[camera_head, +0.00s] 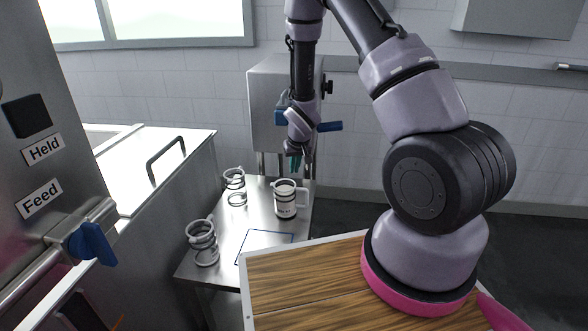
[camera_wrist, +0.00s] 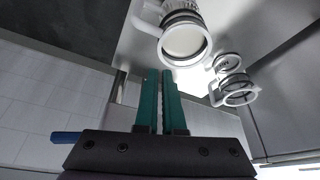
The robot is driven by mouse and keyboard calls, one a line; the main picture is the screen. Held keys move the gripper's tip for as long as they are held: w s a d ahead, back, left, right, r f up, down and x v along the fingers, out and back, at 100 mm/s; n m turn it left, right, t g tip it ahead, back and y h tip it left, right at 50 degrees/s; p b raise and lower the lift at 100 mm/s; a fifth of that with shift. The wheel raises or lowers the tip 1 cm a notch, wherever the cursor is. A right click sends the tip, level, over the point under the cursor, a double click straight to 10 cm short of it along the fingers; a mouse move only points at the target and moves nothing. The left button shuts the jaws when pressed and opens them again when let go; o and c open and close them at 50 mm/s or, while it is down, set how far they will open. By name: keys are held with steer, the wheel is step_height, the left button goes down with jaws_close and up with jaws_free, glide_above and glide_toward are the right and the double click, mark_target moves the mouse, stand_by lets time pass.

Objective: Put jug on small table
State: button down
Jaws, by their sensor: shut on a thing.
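The jug (camera_head: 285,203) is white with dark bands and a side handle. It stands upright on a small steel table (camera_head: 226,258). In the wrist view the jug (camera_wrist: 181,41) shows its round mouth and pale inside, its handle at the left. My gripper (camera_head: 295,162) is above the jug, pointing down. In the wrist view my gripper (camera_wrist: 160,73) has its green fingers close together, with a narrow gap, just below the jug's rim in the picture. The fingers look apart from the jug and its handle. What is between them cannot be made out.
Ring-shaped holders (camera_head: 203,242) stand along the table's left side, with more (camera_head: 234,180) at the back left. A blue outline (camera_head: 265,233) marks a bare patch at the table's front. A steel box (camera_head: 268,100) with blue handles stands behind. A steel counter (camera_head: 150,170) borders the left.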

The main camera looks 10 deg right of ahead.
steer(key=shift+f, duration=0.25)
steer(key=c, duration=1)
jaws_free()
steer(key=s+d+r+m, duration=0.1)
steer(key=s+r, duration=0.3)
steer(key=r, duration=0.7)
steer(key=s+d+r+m+t, duration=0.15)
steer(key=s+r, duration=0.35)
steer(key=r, duration=0.5)
steer(key=s+d+r, duration=0.2)
steer(key=s+r, duration=0.2)
steer(key=r, duration=0.7)
steer(key=s+r+m+y, duration=0.1)
steer(key=s+r, duration=0.4)
steer(key=s, duration=0.2)
steer(key=s+r+t+y, duration=0.1)
steer(key=s+r, duration=0.5)
steer(key=s, duration=0.2)
steer(key=shift+s+a+m, duration=0.3)
steer(key=shift+a+m, duration=0.05)
steer(key=shift+a, duration=0.05)
